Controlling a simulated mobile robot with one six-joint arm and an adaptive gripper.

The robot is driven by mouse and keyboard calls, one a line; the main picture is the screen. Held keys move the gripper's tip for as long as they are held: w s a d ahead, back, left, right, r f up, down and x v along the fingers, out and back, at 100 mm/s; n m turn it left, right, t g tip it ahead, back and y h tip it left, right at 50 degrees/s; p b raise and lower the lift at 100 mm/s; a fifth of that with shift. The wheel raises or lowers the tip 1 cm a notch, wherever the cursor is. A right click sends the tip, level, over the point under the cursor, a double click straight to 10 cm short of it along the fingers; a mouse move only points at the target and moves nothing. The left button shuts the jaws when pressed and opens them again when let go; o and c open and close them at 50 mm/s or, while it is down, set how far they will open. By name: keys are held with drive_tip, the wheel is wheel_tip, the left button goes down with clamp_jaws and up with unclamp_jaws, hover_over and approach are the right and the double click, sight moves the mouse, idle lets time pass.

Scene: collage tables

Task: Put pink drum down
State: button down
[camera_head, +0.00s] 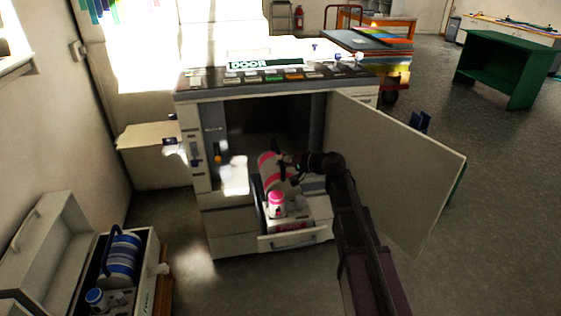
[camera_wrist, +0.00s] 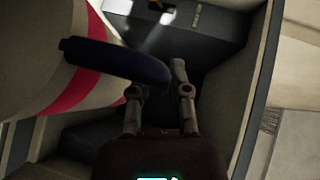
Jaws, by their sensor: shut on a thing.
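The pink drum (camera_head: 268,172), white with pink bands, is at the open front of the copier-like machine (camera_head: 230,225), tilted, just above or in a pulled-out tray (camera_head: 300,237). My gripper (camera_head: 287,163) is at the drum's upper right side. In the wrist view the drum (camera_wrist: 35,60) fills the upper left, with a dark handle (camera_wrist: 115,60) running across it to my fingertips (camera_wrist: 160,82). The fingers are shut on the drum by this handle. Whether the drum's underside touches the tray is hidden.
A pink-capped bottle (camera_head: 277,203) stands in the tray's front. The machine's door (camera_head: 400,160) is swung open on the right, close to my arm. A box (camera_head: 145,270) with a blue-striped drum (camera_head: 121,258) is at lower left.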

drive_tip(key=shift+f, duration=0.15)
drive_tip(key=c, duration=0.6)
unclamp_jaws()
drive_tip(key=p+v, duration=0.3)
drive_tip(key=v, duration=0.9)
drive_tip(key=shift+s, duration=0.1)
drive_tip(key=shift+f, duration=0.1)
drive_tip(key=s+d+f+n+g+h, duration=0.2)
drive_tip(key=s+d+f+g+h, duration=0.15)
drive_tip(key=s+f+h, duration=0.55)
drive_tip(key=shift+s+d+f+n+g+h, duration=0.1)
drive_tip(key=shift+s+d+f+g+h, duration=0.5)
drive_tip(key=shift+s+d, duration=1.15)
drive_tip(key=shift+s+d+f+n+g+h, duration=0.15)
drive_tip(key=shift+s+d+f+h, duration=0.9)
drive_tip(key=shift+s, duration=1.25)
drive_tip(key=shift+s+d+f+n+g+h, duration=0.1)
drive_tip(key=shift+s+d+f+g+h, duration=0.5)
drive_tip(key=shift+s+d, duration=1.2)
